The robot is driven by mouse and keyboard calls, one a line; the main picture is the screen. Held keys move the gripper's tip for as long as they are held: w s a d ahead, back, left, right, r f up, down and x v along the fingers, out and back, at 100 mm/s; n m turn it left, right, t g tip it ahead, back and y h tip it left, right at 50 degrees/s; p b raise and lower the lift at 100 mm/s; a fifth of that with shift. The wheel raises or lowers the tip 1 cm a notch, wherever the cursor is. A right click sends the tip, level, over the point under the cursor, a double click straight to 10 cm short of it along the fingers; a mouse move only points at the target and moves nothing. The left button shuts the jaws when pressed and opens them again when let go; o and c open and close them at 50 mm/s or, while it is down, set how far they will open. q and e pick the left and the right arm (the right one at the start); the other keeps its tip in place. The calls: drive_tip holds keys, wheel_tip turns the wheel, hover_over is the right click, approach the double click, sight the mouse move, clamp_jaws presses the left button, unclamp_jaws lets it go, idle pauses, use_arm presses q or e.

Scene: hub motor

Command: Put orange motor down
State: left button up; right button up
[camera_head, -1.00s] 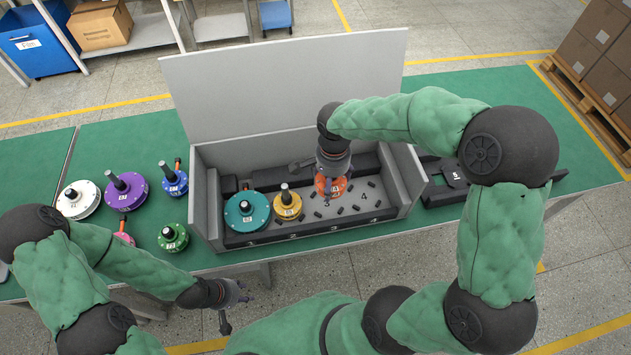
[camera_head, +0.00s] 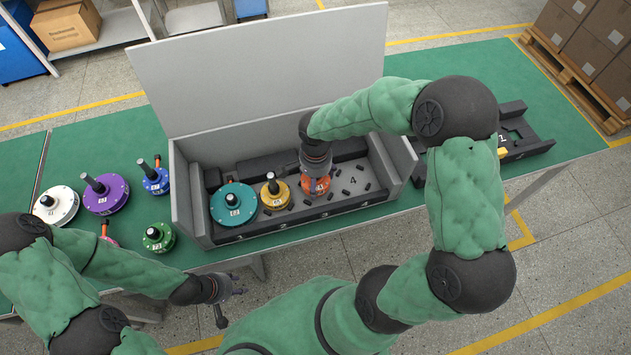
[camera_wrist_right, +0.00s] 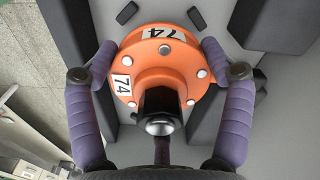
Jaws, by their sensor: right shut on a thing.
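The orange motor (camera_head: 317,187), labelled 74, is inside the grey box (camera_head: 186,215), over the place where the floor number 3 was. It also shows in the right wrist view (camera_wrist_right: 150,68). My right gripper (camera_head: 314,172) comes down from above, its purple fingers shut on both sides of the orange flange. I cannot tell whether the motor touches the box floor. A teal motor (camera_head: 233,211) and a yellow motor (camera_head: 276,200) stand to its left in the box. My left gripper (camera_head: 228,299) is open and empty in front of the table.
White (camera_head: 56,214), purple (camera_head: 105,203), blue (camera_head: 155,187) and green (camera_head: 158,245) motors stand on the green table left of the box. The raised lid (camera_head: 260,80) is behind. Place 4 (camera_head: 352,181) is free of motors, with small black pegs. A black tray (camera_head: 530,145) lies right.

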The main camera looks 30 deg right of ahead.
drive_tip(key=shift+w+f, duration=0.1)
drive_tip(key=shift+f, duration=0.3)
drive_tip(key=shift+f+b, duration=0.35)
drive_tip(key=shift+b, duration=0.1)
drive_tip(key=shift+f, duration=0.25)
drive_tip(key=o, duration=1.6)
drive_tip(key=shift+r, duration=0.1)
